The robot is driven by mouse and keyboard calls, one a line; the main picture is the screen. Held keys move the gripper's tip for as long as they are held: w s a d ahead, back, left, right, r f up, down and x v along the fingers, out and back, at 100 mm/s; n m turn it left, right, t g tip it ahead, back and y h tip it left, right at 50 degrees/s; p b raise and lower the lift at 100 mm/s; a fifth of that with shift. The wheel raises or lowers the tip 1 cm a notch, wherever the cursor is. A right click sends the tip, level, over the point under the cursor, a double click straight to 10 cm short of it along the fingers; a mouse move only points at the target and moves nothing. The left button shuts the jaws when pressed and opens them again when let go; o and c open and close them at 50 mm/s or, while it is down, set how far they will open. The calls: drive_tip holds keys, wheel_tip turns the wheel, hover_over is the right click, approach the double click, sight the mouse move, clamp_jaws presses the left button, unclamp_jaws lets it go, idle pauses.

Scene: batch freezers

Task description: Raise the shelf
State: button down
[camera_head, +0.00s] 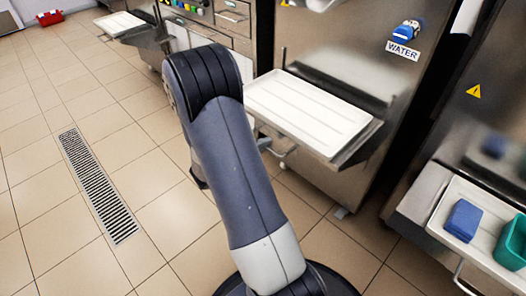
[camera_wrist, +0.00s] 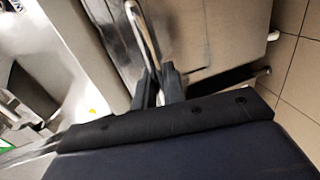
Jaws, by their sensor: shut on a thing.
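The shelf (camera_head: 308,108) is a white ribbed tray on a metal support, standing out from the front of the middle steel machine. It looks about level in the head view. In the wrist view, my gripper (camera_wrist: 160,85) is shut on a bent metal bar (camera_wrist: 143,35), which looks like the shelf's handle. The bar runs up from between the dark fingers. In the head view my arm hides most of the gripper, and the grip itself cannot be made out there.
Another white tray (camera_head: 120,23) stands out from a machine at the back left. At the right, a tray (camera_head: 446,209) holds a blue sponge (camera_head: 463,220) and a teal container (camera_head: 512,243). A floor drain (camera_head: 97,187) lies left of my arm. The tiled floor there is clear.

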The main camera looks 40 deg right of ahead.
sight(272, 121)
wheel_tip(272, 121, up, 8)
drive_tip(key=shift+r+p, duration=0.1)
drive_tip(key=shift+p, duration=0.85)
drive_tip(key=c, duration=1.8)
unclamp_jaws()
drive_tip(key=shift+r, duration=0.1)
drive_tip(key=shift+o, duration=0.8)
drive_tip(key=p+v, duration=0.1)
drive_tip(key=v, duration=0.9)
drive_tip(key=shift+a, duration=0.4)
drive_tip(key=shift+s, duration=0.1)
